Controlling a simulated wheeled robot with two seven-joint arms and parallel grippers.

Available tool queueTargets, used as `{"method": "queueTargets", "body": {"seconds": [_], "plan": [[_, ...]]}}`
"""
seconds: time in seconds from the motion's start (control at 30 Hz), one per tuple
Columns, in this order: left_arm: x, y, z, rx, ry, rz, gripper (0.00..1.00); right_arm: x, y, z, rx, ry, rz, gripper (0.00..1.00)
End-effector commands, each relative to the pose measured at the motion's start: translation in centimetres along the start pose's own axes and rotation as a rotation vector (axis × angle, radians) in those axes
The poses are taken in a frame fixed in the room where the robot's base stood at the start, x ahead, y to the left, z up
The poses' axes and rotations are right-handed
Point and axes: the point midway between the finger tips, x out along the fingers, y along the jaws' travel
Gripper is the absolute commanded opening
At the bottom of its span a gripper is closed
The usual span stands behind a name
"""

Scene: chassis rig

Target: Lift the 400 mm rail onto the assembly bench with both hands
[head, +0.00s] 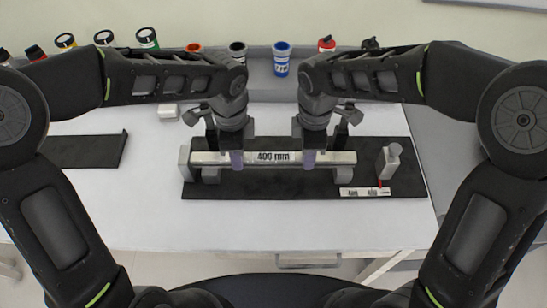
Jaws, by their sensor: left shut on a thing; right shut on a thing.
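The 400 mm rail (273,157) is a light grey bar with its size printed in black. It lies level across the picture over a black mat (290,186) on the white bench (150,210). My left gripper (237,160) is shut on the rail left of the label. My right gripper (309,160) is shut on it right of the label. Grey support blocks show at the left end (186,163) and under the rail. I cannot tell whether the rail rests on them or is just above.
A grey block with a round knob (388,162) stands on the mat's right part, behind a small labelled strip (366,192). A dark plate (85,151) lies at left. Several coloured containers, one blue (282,60), line the back. The bench front is clear.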

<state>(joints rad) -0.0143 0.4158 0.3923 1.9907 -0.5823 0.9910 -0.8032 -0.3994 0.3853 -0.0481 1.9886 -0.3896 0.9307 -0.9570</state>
Motion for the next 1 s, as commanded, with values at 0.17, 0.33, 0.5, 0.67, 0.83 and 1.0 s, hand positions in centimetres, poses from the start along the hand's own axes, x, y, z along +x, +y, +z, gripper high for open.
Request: {"method": "queueTargets", "body": {"seconds": [0.17,0.33,0.5,0.67,0.83,1.0], "plan": [[0.0,0.0,0.0,0.0,0.0,0.0,0.02,0.0,0.0,0.0,0.0,0.0,0.001,0.02],[0.0,0.0,0.0,0.0,0.0,0.0,0.0,0.0,0.0,0.0,0.0,0.0,0.001,0.0],[0.0,0.0,0.0,0.0,0.0,0.0,0.0,0.0,0.0,0.0,0.0,0.0,0.001,0.0],[0.0,0.0,0.0,0.0,0.0,0.0,0.0,0.0,0.0,0.0,0.0,0.0,0.001,0.0],[-0.1,0.0,0.0,0.0,0.0,-0.001,0.0,-0.1,0.1,0.0,0.0,0.001,0.002,0.0],[-1.0,0.0,0.0,0.0,0.0,-0.001,0.0,-1.0,0.1,0.0,0.0,0.001,0.002,0.0]]}}
